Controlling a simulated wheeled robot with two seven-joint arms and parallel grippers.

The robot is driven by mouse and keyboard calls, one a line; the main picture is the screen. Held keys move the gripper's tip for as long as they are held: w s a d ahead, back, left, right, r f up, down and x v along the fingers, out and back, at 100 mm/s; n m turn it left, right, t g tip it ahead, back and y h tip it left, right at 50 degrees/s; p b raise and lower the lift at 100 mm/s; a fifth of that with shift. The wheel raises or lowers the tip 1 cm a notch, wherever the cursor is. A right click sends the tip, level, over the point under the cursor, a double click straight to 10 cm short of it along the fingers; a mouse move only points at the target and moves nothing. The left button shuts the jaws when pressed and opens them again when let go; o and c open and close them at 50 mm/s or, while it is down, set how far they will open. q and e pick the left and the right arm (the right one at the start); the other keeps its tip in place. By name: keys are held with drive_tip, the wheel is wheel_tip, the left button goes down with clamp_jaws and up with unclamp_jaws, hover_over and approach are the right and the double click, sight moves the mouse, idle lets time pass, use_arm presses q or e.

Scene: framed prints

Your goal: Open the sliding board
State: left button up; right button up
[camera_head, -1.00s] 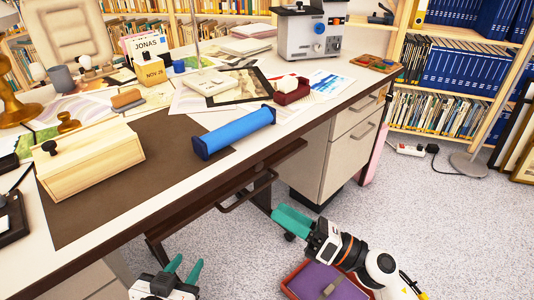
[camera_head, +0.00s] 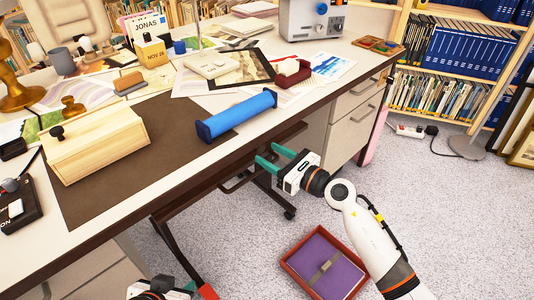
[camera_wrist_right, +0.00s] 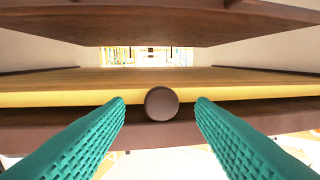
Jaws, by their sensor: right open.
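The sliding board (camera_wrist_right: 50,97), with a pale yellow front edge and a round brown knob (camera_wrist_right: 162,103), shows in the right wrist view under the desk (camera_head: 160,207). My right gripper (camera_head: 268,158) is open just below the desk's front edge in the head view. In the right wrist view its two teal fingers lie either side of the knob in the picture, with gaps on both sides. I cannot tell how deep the knob sits between them. My left gripper (camera_head: 170,289) is at the bottom edge of the head view, mostly cut off.
A blue roll (camera_head: 238,115) and a light wooden box (camera_head: 95,145) lie on the desk. Drawers (camera_head: 350,130) stand right of the knee space. A red tray with a purple item (camera_head: 325,268) is on the floor beneath my right arm. Bookshelves stand behind.

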use_arm(q)
drive_tip(key=shift+w+d+r+t, duration=0.15)
drive_tip(key=shift+w+r+t, duration=0.15)
drive_tip(key=shift+w, duration=0.2)
use_arm(e)
drive_tip(key=shift+x, duration=0.95)
drive_tip(key=shift+c, duration=0.2)
